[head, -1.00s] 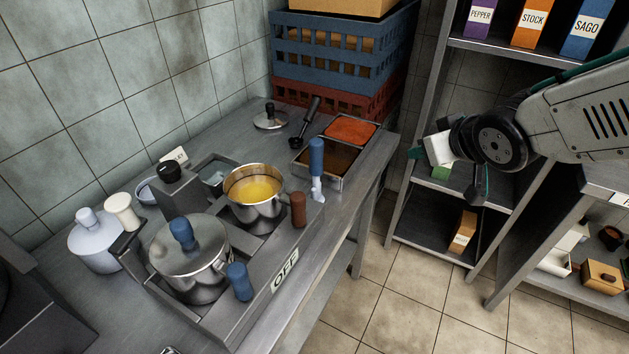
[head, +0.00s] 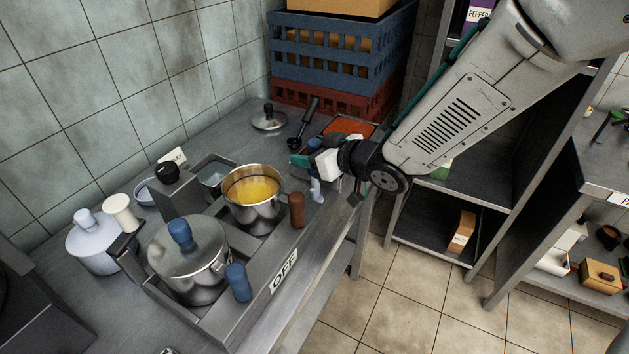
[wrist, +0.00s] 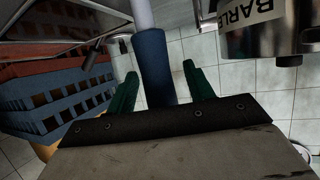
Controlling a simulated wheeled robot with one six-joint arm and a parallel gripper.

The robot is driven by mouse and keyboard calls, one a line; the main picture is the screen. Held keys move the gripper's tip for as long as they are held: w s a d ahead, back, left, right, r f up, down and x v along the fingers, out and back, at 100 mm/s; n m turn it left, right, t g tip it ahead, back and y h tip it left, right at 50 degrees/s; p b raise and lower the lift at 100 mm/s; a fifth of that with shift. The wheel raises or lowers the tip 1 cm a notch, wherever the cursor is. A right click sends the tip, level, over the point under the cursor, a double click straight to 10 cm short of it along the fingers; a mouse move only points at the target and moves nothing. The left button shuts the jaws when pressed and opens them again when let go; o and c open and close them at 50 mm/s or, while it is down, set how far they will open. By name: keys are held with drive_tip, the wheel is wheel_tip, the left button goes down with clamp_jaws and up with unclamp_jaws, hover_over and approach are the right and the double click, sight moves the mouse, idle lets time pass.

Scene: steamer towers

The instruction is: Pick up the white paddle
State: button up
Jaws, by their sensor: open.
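The white paddle (head: 316,188) has a blue handle and a white lower part. In the head view it stands upright at the front corner of the counter's food trays. In the wrist view its blue handle (wrist: 153,55) lies between the two green fingers, with the white shaft above it. My gripper (wrist: 160,76) is open, one finger on each side of the handle, with gaps visible. In the head view my gripper (head: 304,160) is at the handle's height and hides part of it. The paddle's lowest end is hard to make out.
A pot of yellow soup (head: 252,188) stands close left of the paddle, and a lidded pot (head: 188,262) is nearer. A black-handled ladle (head: 304,125) lies behind. Stacked crates (head: 340,62) fill the back corner. A labelled metal container (wrist: 258,30) is at the wrist view's upper right.

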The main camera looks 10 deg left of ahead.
drive_tip(key=shift+w+a+f, duration=0.2)
drive_tip(key=shift+a, duration=0.15)
drive_tip(key=shift+c, duration=0.2)
clamp_jaws()
drive_tip(key=shift+r, duration=0.1)
